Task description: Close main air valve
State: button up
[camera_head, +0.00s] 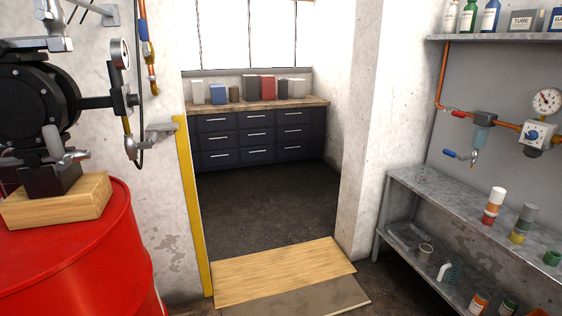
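On the right wall a copper pipe (440,75) runs down and then right. A small red lever (458,114) sits on it, lying roughly along the pipe, left of a grey-blue filter unit (482,136). A blue lever (450,154) hangs below, beside the filter's lower end. A regulator with a blue knob (533,135) and a round gauge (547,100) are further right. Another copper line with a blue fitting (146,30) hangs at the upper left. No label shows which one is the main air valve. My gripper is not in view.
A black pump (32,95) stands on a wooden block (58,203) atop a red drum (85,260) at left. A metal shelf (450,205) with bottles and cups stands below the right pipe. An open doorway with a wooden ramp (285,265) leads to dark drawers (255,137).

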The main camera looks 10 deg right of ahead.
aim_at(460, 115)
jog(key=i+z, duration=0.4)
jog(key=i, duration=0.2)
jog(key=i+z, duration=0.4)
jog(key=i, duration=0.15)
jog(key=i+j+z, duration=0.35)
jog(key=i, duration=0.2)
